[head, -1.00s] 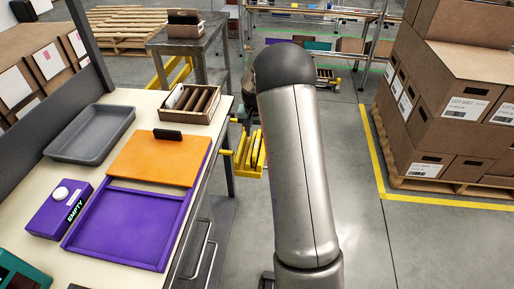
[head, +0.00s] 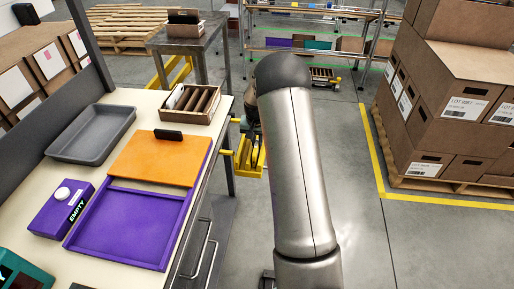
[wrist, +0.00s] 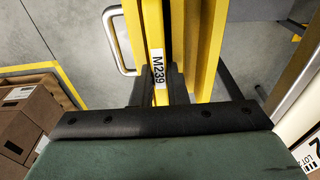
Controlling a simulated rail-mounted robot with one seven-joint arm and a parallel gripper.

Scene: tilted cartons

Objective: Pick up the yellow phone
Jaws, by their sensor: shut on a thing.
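In the wrist view, my gripper (wrist: 161,82) is shut on a narrow upright yellow piece (wrist: 155,30) with a white label reading M239. Its dark fingers touch both sides of the piece. I cannot tell whether this is the yellow phone; no plain phone shape shows. Wider yellow slabs (wrist: 208,45) stand just to its right. In the head view, a yellow frame (head: 259,160) shows beside the table's right edge, partly hidden by my arm. My gripper's fingertips are not clear in that view.
The cream table holds a grey tray (head: 60,153), an orange panel (head: 155,160), a purple tray (head: 112,259), a purple EMPTY box (head: 48,217) and a slotted carton (head: 202,117). Stacked cardboard boxes (head: 450,130) stand right. Floor between is clear.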

